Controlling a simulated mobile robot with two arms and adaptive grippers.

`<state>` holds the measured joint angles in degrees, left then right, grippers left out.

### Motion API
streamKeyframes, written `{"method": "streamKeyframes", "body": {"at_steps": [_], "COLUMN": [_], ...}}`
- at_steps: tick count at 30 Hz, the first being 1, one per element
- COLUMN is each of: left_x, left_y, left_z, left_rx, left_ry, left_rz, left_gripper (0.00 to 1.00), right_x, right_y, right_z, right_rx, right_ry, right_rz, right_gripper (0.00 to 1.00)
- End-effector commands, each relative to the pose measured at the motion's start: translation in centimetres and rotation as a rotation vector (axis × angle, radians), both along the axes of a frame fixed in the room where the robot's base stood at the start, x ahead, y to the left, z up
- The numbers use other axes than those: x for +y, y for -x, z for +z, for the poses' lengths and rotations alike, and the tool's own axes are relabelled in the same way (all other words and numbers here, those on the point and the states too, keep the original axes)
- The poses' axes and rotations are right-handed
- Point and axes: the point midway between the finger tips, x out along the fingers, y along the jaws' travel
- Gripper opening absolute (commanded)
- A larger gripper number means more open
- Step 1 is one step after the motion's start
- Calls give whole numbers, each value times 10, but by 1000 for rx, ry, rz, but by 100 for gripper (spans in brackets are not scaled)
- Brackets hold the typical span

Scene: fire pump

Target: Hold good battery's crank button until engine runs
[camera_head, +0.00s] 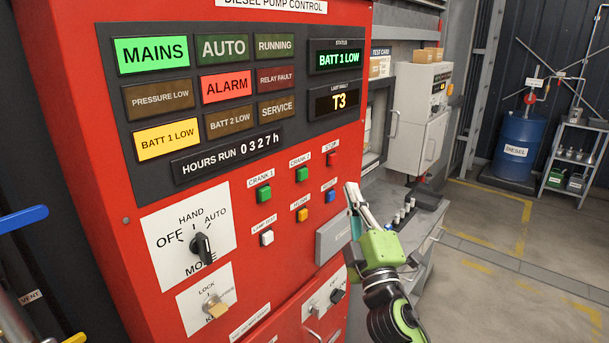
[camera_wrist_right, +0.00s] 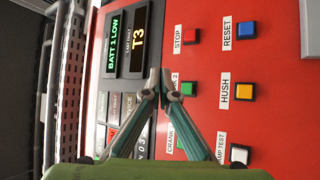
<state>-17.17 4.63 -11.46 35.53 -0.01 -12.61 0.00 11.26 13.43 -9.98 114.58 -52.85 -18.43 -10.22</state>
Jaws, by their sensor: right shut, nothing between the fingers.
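The red pump control panel (camera_head: 340,130) has green CRANK 1 (camera_head: 264,193) and CRANK 2 (camera_head: 302,174) buttons. The BATT 1 LOW lamp (camera_head: 167,138) is lit yellow; the BATT 2 LOW lamp (camera_head: 231,121) is dark. The status display (camera_head: 338,60) reads BATT 1 LOW. My right gripper (camera_head: 352,187) is shut and empty, right of the buttons, apart from CRANK 2. In the wrist view its fingertips (camera_wrist_right: 160,80) appear just left of the CRANK 2 button (camera_wrist_right: 188,88); depth is unclear. My left gripper is out of view.
Nearby are red STOP (camera_head: 331,158), yellow HUSH (camera_head: 303,214), blue RESET (camera_head: 331,195) and white LAMP TEST (camera_head: 267,237) buttons. The MODE knob (camera_head: 202,248) and a key switch (camera_head: 215,308) stick out lower left. A grey bench (camera_head: 425,225) stands right of the panel.

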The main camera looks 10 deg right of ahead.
Motion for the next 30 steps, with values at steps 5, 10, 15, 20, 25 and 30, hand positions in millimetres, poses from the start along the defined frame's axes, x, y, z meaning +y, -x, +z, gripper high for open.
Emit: {"method": "streamKeyframes", "body": {"at_steps": [5, 10, 15, 20, 25, 30], "left_x": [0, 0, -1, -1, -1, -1], "left_y": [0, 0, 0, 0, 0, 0], "left_z": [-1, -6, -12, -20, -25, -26], "left_rx": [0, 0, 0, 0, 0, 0], "left_ry": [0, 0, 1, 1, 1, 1], "left_rz": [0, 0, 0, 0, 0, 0], "left_gripper": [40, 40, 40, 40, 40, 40], "right_x": [3, 13, 29, 42, 51, 54], "right_y": [-4, -18, -38, -54, -65, -70], "right_z": [-1, -2, -2, -3, -2, -1], "right_rx": [1, 0, 0, 1, 0, 2], "right_ry": [-1, -2, -2, -3, -2, 0], "right_rz": [1, 1, 1, 1, 0, 1], "right_gripper": [0, 0, 0, 0, 0, 0]}}
